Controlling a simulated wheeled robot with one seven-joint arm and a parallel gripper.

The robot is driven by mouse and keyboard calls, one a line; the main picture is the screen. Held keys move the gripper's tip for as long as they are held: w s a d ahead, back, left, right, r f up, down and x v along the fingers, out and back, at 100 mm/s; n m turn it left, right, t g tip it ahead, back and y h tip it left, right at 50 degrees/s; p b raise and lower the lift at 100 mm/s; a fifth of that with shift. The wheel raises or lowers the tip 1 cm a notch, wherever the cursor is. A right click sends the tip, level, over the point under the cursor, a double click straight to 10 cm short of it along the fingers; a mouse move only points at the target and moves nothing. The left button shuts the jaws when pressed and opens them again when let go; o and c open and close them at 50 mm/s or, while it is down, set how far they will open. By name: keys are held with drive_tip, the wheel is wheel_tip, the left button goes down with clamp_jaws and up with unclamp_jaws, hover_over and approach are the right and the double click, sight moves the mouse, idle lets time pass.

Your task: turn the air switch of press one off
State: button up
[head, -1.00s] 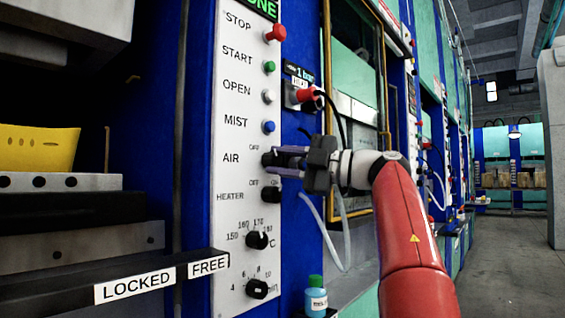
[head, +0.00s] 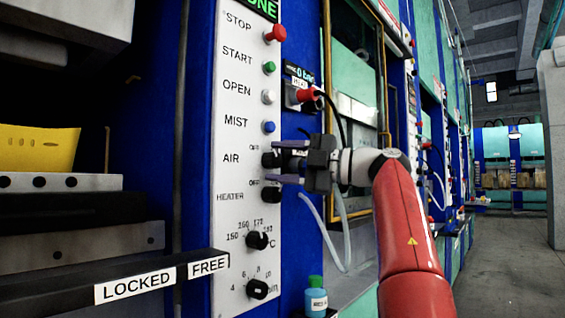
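The air switch (head: 269,160) is a black knob beside the AIR label on the white control panel (head: 232,110) of press one. Small, hard-to-read lettering sits above the knob. My gripper (head: 279,162) is open in front of it, with one finger above and one below the knob's level. The fingers look apart from the knob, though the depth is hard to judge. The small pressure display (head: 299,73) to the right reads about 0 bar.
Red, green, white and blue buttons line the panel above. The black heater switch (head: 272,194) sits just below the lower finger. A hose (head: 325,232) hangs beneath my gripper. A blue bottle (head: 316,297) stands below. The aisle at right is clear.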

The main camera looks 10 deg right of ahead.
drive_tip(key=v, duration=0.8)
drive_tip(key=shift+a, duration=0.1)
idle(0.3)
